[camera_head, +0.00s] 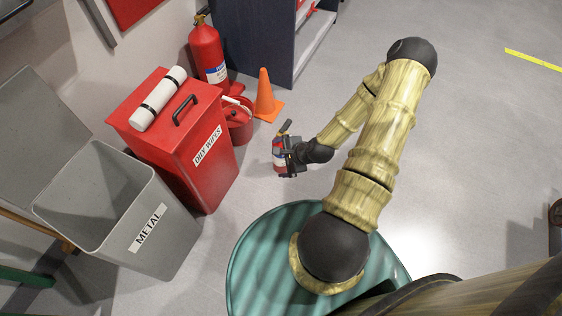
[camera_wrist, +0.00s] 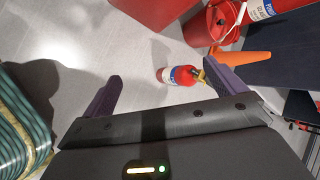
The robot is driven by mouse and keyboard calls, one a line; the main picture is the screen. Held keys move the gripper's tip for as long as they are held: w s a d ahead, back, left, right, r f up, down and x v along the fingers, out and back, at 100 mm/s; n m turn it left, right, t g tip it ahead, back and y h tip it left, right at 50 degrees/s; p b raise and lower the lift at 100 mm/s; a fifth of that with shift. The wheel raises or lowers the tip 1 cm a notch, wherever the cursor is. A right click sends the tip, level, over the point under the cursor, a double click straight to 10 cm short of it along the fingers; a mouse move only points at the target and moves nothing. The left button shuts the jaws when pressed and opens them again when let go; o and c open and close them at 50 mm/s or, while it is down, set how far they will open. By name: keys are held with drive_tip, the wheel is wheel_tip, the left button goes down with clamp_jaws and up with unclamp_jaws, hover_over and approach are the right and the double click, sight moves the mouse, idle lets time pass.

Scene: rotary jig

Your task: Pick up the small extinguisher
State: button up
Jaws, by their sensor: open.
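The small extinguisher (camera_head: 278,150) is red with a white and blue label band and a dark handle on top. In the head view it stands at the end of my gripper (camera_head: 291,158), which partly covers it. In the wrist view the small extinguisher (camera_wrist: 182,76) shows between the two dark fingers of my gripper (camera_wrist: 161,72), close to the right one. The fingers are apart. I cannot tell whether the right finger touches the extinguisher's neck.
A large red extinguisher (camera_head: 207,52), an orange cone (camera_head: 265,96) and a red bucket (camera_head: 238,122) stand behind. A red oily-wipes bin (camera_head: 187,150) and a grey metal bin (camera_head: 150,225) stand left.

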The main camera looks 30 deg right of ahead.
drive_tip(key=w+d+f+m+t+h+b, duration=0.1)
drive_tip(key=d+f+m+t+h+b, duration=0.2)
drive_tip(key=f+m+b, duration=0.5)
drive_tip(key=w+d+f+m+t+h+b, duration=0.2)
drive_tip(key=f+m+b, duration=0.6)
drive_tip(key=f, duration=0.5)
drive_tip(key=d+m+t+h, duration=0.1)
drive_tip(key=d+m, duration=0.1)
drive_tip(key=shift+m+t, duration=0.3)
drive_tip(key=shift+t, duration=0.1)
drive_tip(key=shift+w, duration=0.15)
drive_tip(key=b+x, duration=0.7)
drive_tip(key=x, duration=0.5)
drive_tip(key=shift+w+f, duration=0.1)
drive_tip(key=shift+w, duration=0.05)
